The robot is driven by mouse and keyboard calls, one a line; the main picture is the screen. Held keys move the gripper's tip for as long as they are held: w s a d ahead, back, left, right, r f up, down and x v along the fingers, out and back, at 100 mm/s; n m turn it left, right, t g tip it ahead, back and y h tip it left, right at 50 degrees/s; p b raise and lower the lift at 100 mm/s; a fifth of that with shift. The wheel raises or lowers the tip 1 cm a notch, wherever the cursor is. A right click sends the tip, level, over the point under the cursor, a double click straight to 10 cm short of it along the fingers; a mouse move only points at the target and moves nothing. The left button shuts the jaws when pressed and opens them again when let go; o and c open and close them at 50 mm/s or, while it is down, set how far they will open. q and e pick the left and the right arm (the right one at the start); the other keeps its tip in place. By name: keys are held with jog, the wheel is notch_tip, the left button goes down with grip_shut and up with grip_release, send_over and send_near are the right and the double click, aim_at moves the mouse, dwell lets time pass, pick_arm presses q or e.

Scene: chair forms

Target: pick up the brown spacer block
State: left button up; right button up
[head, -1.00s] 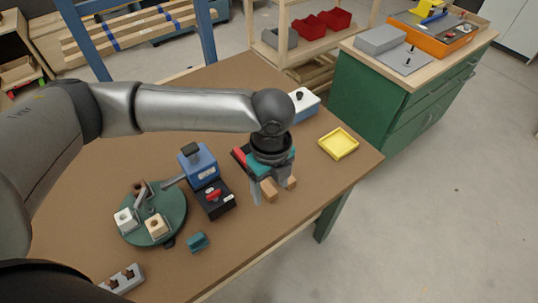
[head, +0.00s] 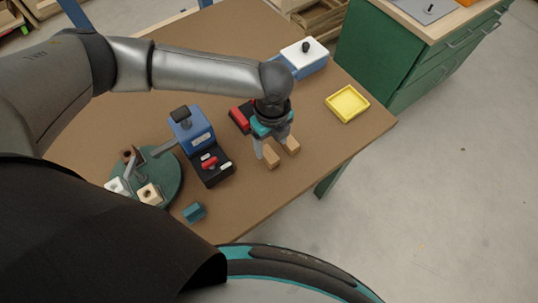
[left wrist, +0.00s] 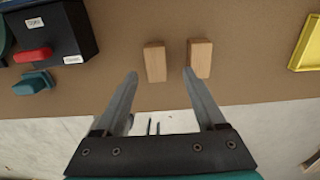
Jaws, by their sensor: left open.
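Two light brown wooden blocks lie side by side on the table, a left one (head: 271,156) and a right one (head: 291,146). In the left wrist view they are the left block (left wrist: 155,62) and the right block (left wrist: 200,58), with a gap between them. I cannot tell which is the spacer block. My left gripper (head: 274,143) is open and empty, pointing down close to them. In the left wrist view its fingertips (left wrist: 160,73) lie on either side of the left block's lower end; the right block is beyond the right fingertip. My right gripper is not in view.
A blue device with a black switch base (head: 217,172) stands left of the blocks. A green turntable (head: 172,182) holds several small parts, one dark brown. A teal block (head: 194,212) lies near the front edge. A yellow tray (head: 347,103) and a blue-and-white box (head: 305,58) stand to the right.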

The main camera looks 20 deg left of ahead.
aim_at(269, 154)
pick_arm(q)
jog(key=f, duration=0.3)
jog(key=f+b, duration=0.1)
jog(key=f, duration=0.1)
jog(key=shift+s+a+f, duration=0.2)
jog(key=shift+a, duration=0.05)
grip_shut()
dwell(0.4)
